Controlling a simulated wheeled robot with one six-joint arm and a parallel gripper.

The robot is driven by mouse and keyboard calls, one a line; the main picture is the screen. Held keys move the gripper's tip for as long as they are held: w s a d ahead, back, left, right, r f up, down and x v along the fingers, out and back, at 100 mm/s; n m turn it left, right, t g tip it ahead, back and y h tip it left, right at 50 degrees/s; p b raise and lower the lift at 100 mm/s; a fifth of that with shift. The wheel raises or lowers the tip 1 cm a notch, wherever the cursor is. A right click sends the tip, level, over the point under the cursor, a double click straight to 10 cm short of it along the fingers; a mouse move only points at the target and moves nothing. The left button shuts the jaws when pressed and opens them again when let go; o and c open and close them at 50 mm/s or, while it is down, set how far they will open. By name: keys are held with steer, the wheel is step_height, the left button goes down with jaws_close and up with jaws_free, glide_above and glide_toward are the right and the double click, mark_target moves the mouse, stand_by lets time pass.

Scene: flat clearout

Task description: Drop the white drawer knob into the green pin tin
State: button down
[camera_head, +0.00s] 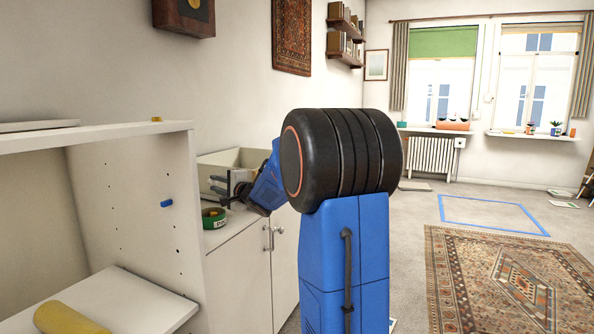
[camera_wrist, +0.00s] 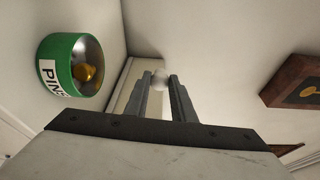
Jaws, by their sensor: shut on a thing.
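The green pin tin (camera_head: 214,219) stands on the white cabinet top beside the tall shelf unit. In the wrist view the tin (camera_wrist: 68,66) shows a "PIN" label and a brass-coloured thing inside, and lies left of my fingers. My gripper (camera_head: 217,188) is above and close to the tin in the head view. In the wrist view my gripper (camera_wrist: 161,82) is shut on the white drawer knob (camera_wrist: 161,77), held between the fingertips. The knob is apart from the tin and not over its opening in that view. I cannot make out the knob in the head view.
The white shelf unit (camera_head: 135,205) stands close on the left, with a blue peg (camera_head: 166,203) on its side panel. A yellow roll (camera_head: 68,320) lies on its lower shelf. Cabinet doors (camera_head: 240,270) are below the tin. A dark wooden box (camera_head: 183,16) hangs above.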

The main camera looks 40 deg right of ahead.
steer(key=shift+f, duration=2.55)
steer(key=c, duration=1.4)
jaws_free()
steer(key=shift+s, duration=0.1)
steer(key=s, duration=1.7)
steer(key=shift+d+r, duration=0.25)
steer(key=shift+d, duration=0.2)
steer(key=shift+s, duration=0.1)
